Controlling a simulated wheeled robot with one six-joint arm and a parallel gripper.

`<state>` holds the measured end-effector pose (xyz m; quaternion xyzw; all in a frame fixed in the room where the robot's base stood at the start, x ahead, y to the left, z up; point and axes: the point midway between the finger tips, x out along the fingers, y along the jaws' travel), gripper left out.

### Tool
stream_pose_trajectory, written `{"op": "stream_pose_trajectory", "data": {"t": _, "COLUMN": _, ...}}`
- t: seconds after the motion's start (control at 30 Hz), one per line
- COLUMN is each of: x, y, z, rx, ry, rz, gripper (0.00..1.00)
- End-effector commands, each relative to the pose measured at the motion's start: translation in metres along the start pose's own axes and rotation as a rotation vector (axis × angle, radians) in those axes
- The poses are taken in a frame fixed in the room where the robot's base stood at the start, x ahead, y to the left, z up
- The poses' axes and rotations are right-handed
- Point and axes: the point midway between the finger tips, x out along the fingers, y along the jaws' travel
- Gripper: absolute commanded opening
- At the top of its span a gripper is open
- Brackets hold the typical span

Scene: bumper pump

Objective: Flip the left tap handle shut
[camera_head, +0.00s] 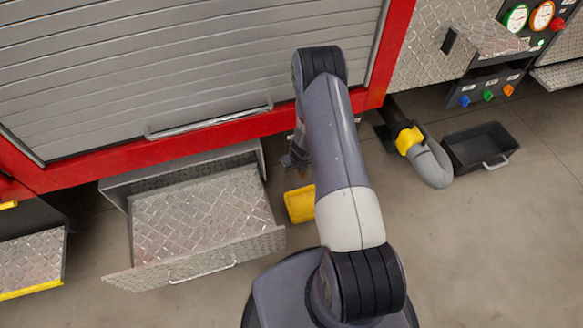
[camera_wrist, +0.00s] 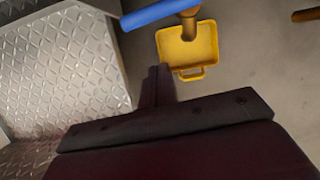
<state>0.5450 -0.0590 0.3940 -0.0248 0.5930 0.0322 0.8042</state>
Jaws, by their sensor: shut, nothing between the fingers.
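A blue lever handle (camera_wrist: 160,13) shows at the top of the wrist view. It extends left from a brass tap body (camera_wrist: 189,24), lying crosswise to it. The tap is above a yellow tray (camera_wrist: 204,48). My gripper (camera_wrist: 160,72) is shut and empty, below the blue handle in the picture and apart from it. In the head view the tap and its handle are hidden behind my arm, and the yellow tray (camera_head: 299,205) shows beside it. An orange-brown piece (camera_wrist: 307,15) at the wrist view's right edge is cut off; I cannot tell what it is.
An open metal drawer (camera_head: 190,272) juts out left of my arm; its tread-plate wall (camera_wrist: 60,65) is close in the wrist view. A grey hose (camera_head: 431,165) with a yellow collar and a black bin (camera_head: 511,145) are right. Floor (camera_head: 470,250) at lower right is clear.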

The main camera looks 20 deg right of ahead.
Motion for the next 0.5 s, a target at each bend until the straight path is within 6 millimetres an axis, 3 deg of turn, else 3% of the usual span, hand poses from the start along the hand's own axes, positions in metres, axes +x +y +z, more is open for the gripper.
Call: {"op": "stream_pose_trajectory", "data": {"t": 0.5, "x": -0.085, "y": -0.001, "z": 0.002, "rx": 0.0, "ry": -0.003, "rz": -0.001, "gripper": 0.0}}
